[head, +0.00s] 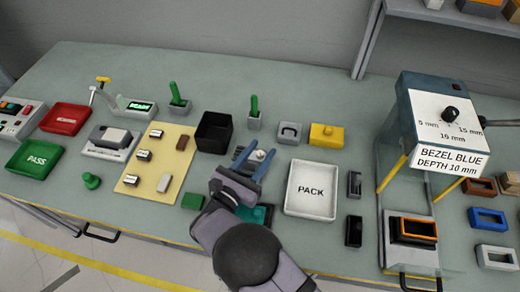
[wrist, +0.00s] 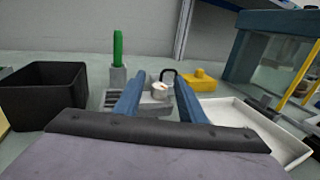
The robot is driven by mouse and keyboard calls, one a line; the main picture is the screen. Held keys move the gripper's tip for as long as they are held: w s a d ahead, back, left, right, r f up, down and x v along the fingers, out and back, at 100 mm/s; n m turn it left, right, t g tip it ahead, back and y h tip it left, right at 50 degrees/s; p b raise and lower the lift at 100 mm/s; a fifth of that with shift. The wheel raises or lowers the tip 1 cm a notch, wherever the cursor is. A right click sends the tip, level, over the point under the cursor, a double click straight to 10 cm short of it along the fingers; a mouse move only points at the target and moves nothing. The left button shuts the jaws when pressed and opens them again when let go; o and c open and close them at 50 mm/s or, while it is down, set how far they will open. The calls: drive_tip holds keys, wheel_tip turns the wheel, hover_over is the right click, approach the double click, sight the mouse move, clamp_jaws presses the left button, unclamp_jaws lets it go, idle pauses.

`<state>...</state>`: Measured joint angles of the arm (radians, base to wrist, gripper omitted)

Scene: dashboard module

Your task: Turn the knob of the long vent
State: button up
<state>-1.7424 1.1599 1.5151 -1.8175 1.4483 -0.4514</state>
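The long vent is a grey slatted unit (head: 238,154) near the middle of the bench, partly hidden by my gripper. Its slats (wrist: 114,99) show left of the fingers in the wrist view. A small pale round knob (head: 257,155) stands on it; in the wrist view the knob (wrist: 159,91) appears in the gap between the fingers. My gripper (head: 256,153) is open, its two blue fingers (wrist: 158,80) apart and pointing at the vent. Gaps show beside the knob, and I cannot tell whether either finger touches it.
A black bin (head: 213,132) stands left of the vent and the white PACK tray (head: 311,212) lies to the right. Behind are a green stick in a grey holder (head: 254,119), a grey block with a black handle (head: 290,132) and a yellow block (head: 326,135).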

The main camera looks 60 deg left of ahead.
drive_tip(key=shift+w, duration=0.1)
clamp_jaws()
drive_tip(key=shift+f+m+h+b, duration=0.2)
drive_tip(key=shift+m+h+b, duration=0.25)
drive_tip(key=shift+b, duration=0.5)
drive_tip(key=shift+f+t+h+b, duration=0.1)
drive_tip(key=shift+t+h+b, duration=0.3)
drive_tip(key=shift+b, duration=0.2)
drive_tip(key=m+h+b, duration=0.2)
drive_tip(key=b, duration=0.2)
drive_tip(key=shift+f+t, duration=0.1)
drive_tip(key=shift+t, duration=0.2)
drive_tip(key=m+h+b, duration=0.2)
drive_tip(key=h+b, duration=0.1)
drive_tip(key=b, duration=0.1)
drive_tip(key=shift+h, duration=0.25)
drive_tip(key=shift+r+h+b, duration=0.2)
drive_tip(key=shift+h+b, duration=0.1)
drive_tip(key=shift+b, duration=0.2)
drive_tip(key=shift+r+m+h+b, duration=0.25)
drive_tip(key=shift+m+h+b, duration=0.3)
drive_tip(key=shift+h+b, duration=0.1)
